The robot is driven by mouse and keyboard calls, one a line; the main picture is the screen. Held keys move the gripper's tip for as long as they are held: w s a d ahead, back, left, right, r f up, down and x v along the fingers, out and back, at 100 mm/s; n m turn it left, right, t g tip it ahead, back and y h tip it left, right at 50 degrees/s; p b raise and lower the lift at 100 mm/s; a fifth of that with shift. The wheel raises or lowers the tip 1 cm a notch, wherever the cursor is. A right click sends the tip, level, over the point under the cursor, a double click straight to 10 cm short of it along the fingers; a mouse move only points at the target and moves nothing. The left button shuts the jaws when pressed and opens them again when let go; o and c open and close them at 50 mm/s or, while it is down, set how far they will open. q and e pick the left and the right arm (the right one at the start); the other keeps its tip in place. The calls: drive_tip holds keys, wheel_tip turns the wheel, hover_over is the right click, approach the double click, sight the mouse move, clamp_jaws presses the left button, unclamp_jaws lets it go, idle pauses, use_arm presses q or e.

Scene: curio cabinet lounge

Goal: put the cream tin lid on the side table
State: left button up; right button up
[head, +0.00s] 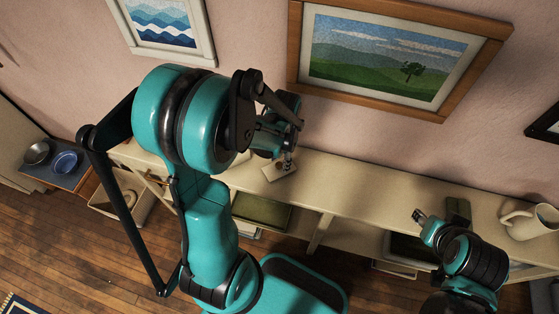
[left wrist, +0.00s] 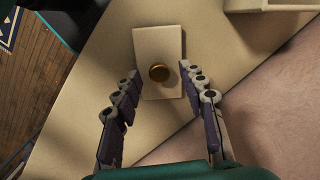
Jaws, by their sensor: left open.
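The cream tin lid (left wrist: 159,42) is a flat rectangular piece with a round brass knob (left wrist: 159,72). It lies on the cream cabinet top, and its edge shows below my left gripper in the head view (head: 281,172). My left gripper (left wrist: 158,74) is open, its fingers on either side of the knob, with nothing held; I cannot tell its height above the lid. My right gripper (head: 420,216) is at the right over the cabinet; its jaws are too small to read. A low dark side table (head: 82,178) stands at the far left.
A metal bowl (head: 37,153) and a blue dish (head: 66,162) occupy part of the side table. A cream pitcher (head: 531,221) stands at the cabinet's right end. Pictures hang on the wall behind. A cream box (left wrist: 265,4) edge shows near the lid.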

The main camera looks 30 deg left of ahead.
sight(281, 163)
use_arm(q)
wheel_tip(281, 163, up, 10)
drive_tip(key=p, duration=0.4)
drive_tip(key=s+d+r+n+t, duration=0.4)
drive_tip(key=s+d+r+t, duration=0.1)
drive_tip(key=d+r+t, duration=0.2)
wheel_tip(281, 163, up, 3)
drive_tip(key=shift+s+f+n+t, duration=0.1)
drive_tip(key=shift+s+n+t, duration=0.15)
drive_tip(key=shift+t, duration=0.25)
drive_tip(key=shift+w, duration=0.1)
drive_tip(key=shift+f+b, duration=0.85)
drive_tip(key=shift+b, duration=0.1)
idle(0.6)
